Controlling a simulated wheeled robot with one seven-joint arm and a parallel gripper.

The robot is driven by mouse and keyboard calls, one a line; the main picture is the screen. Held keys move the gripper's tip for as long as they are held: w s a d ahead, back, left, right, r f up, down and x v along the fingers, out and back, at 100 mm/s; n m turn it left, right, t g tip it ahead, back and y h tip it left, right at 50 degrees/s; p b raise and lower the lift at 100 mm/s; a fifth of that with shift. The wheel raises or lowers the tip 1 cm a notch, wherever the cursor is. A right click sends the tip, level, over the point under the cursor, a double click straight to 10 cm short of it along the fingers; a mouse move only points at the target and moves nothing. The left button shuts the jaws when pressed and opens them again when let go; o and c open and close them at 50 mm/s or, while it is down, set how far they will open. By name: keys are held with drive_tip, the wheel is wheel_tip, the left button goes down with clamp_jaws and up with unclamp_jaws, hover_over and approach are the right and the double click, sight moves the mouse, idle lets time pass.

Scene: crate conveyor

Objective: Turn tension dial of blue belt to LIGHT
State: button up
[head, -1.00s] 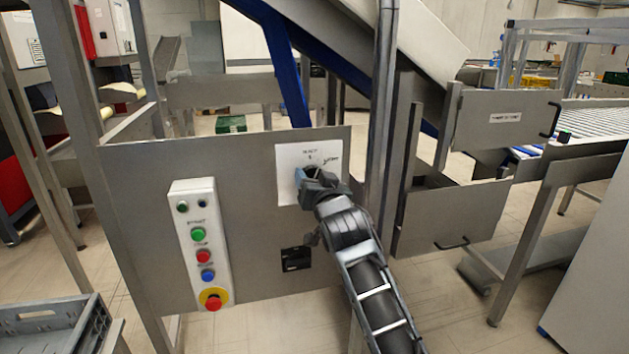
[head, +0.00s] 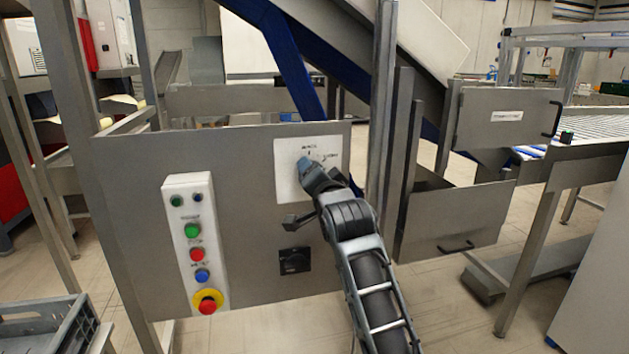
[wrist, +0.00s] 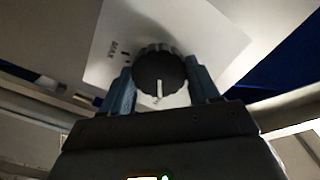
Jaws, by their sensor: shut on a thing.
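The tension dial (wrist: 158,72) is a round black knob with a white pointer line, set on a white label plate (head: 287,182) on the grey panel. In the wrist view my gripper (wrist: 162,88) has one blue-grey finger on each side of the dial and is shut on it. The pointer line is toward the bottom of the wrist picture. A printed word and a tick mark show beside the dial. In the head view my gripper (head: 306,166) covers the dial, and the label's small print is too blurred to read surely. The blue belt frame (head: 292,62) rises behind the panel.
A white button strip (head: 188,243) with several coloured buttons and a red-on-yellow stop button (head: 207,302) is left of the dial. A black switch (head: 294,261) sits below it. A steel post (head: 383,120) and a grey box with handle (head: 458,222) stand to the right.

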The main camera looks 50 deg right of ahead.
idle(0.3)
drive_tip(key=o, duration=1.1)
drive_tip(key=shift+c, duration=0.2)
drive_tip(key=v, duration=0.7)
drive_tip(key=shift+s+a, duration=0.25)
drive_tip(key=shift+s, duration=0.1)
